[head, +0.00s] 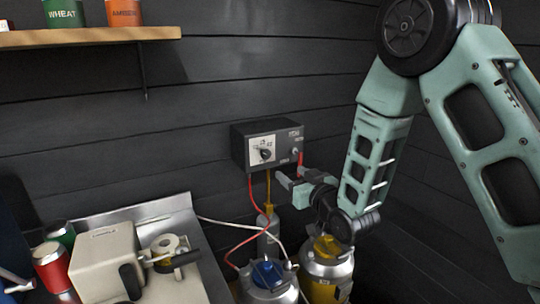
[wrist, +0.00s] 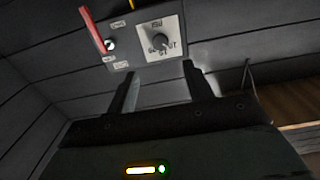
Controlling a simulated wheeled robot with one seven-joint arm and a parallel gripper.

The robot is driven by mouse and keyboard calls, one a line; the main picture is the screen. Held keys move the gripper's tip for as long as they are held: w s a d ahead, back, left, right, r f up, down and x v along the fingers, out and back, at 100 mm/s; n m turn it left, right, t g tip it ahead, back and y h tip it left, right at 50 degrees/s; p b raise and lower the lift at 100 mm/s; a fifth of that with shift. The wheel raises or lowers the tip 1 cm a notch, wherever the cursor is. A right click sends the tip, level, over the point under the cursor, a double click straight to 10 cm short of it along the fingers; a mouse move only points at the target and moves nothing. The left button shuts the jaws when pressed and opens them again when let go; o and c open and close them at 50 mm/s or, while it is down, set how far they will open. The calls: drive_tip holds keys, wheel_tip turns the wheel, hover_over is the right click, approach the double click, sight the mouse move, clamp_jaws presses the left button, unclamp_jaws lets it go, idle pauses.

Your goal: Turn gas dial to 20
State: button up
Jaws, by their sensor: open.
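The gas dial (head: 264,153) is a dark round knob on a pale square plate with printed numbers, on the front of a black control box (head: 239,150) fixed to the dark wall. It also shows in the wrist view (wrist: 161,42), where the picture is turned about and the numbers are too small to read surely. My gripper (head: 285,183) is below and in front of the box, apart from the dial. In the wrist view my gripper (wrist: 161,82) has its two fingers spread and empty, with the dial beyond and between them.
Red, yellow and white hoses hang below the box. Metal canisters with a blue top (head: 267,272) and a yellow top (head: 326,246) stand beneath my arm. A steel counter (head: 135,208) with a beige machine (head: 104,262) is at left. A wooden shelf (head: 90,37) with cans is above.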

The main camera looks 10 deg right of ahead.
sight(267, 155)
drive_tip(key=p+x, duration=0.3)
drive_tip(key=x, duration=0.9)
drive_tip(key=shift+w+a+p, duration=0.1)
drive_tip(key=shift+w+p, duration=0.25)
drive_tip(key=shift+c, duration=0.2)
drive_tip(key=c, duration=0.9)
